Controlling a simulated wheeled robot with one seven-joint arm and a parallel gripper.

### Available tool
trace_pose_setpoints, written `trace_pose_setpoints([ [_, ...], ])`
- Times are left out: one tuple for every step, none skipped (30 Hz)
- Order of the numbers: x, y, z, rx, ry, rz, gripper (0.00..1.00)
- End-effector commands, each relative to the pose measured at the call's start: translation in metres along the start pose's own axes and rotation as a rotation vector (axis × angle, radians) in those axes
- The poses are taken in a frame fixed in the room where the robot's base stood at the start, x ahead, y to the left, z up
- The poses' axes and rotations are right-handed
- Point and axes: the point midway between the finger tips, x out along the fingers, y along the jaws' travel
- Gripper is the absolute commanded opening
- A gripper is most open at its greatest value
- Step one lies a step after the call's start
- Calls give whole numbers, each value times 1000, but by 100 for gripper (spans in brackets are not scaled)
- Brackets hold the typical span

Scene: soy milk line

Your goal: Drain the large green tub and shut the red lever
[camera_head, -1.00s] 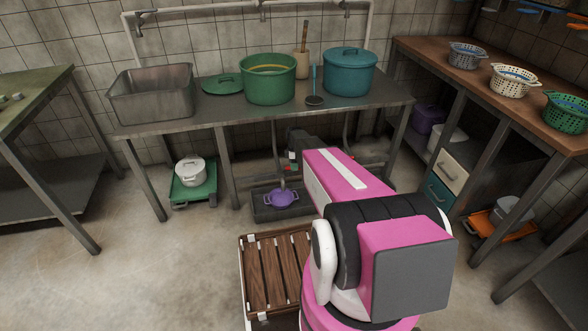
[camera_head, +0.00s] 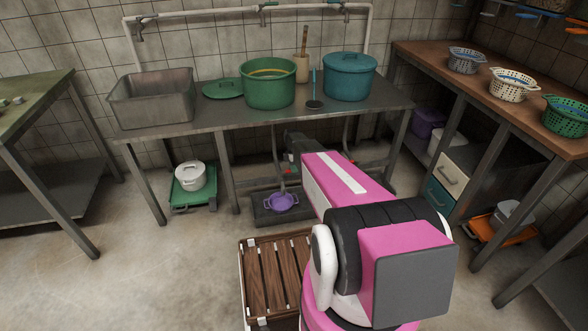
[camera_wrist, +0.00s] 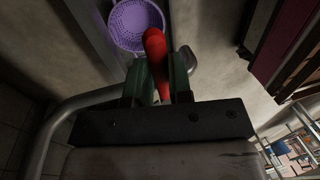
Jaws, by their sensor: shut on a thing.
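The large green tub (camera_head: 269,90) stands on the metal table, with a yellow ring showing inside its rim. I cannot tell how much liquid it holds. In the wrist view my gripper (camera_wrist: 158,82) is shut on a red lever (camera_wrist: 155,50), which stands up between its dark green fingers. In the head view my arm reaches under the table, and the gripper is mostly hidden there. A purple colander (camera_head: 281,202) sits in a dark tray (camera_head: 262,215) below the drain pipe; it also shows in the wrist view (camera_wrist: 130,22).
A teal lidded pot (camera_head: 349,80), a green lid (camera_head: 222,89) and a metal basin (camera_head: 150,100) share the metal table (camera_head: 200,126). A wooden slatted platform (camera_head: 270,275) stands on the floor by my arm.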

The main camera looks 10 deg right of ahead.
Motion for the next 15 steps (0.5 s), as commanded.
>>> trace_pose_setpoints([
  [-1,1,0,-5,-3,3,29],
  [-1,1,0,-5,-3,3,39],
  [-1,1,0,-4,-3,3,45],
  [0,1,0,-4,-3,3,45],
  [0,1,0,-4,-2,3,45],
  [0,1,0,-3,-2,2,45],
  [0,1,0,-3,-2,2,45],
  [0,1,0,-3,-2,2,45],
  [0,1,0,-2,-2,2,45],
  [0,1,0,-2,-2,2,45],
  [0,1,0,0,-1,2,45],
  [0,0,0,4,0,2,45],
  [0,0,0,10,1,2,45],
  [0,-1,0,19,3,2,45],
  [0,-3,0,36,6,2,45],
])
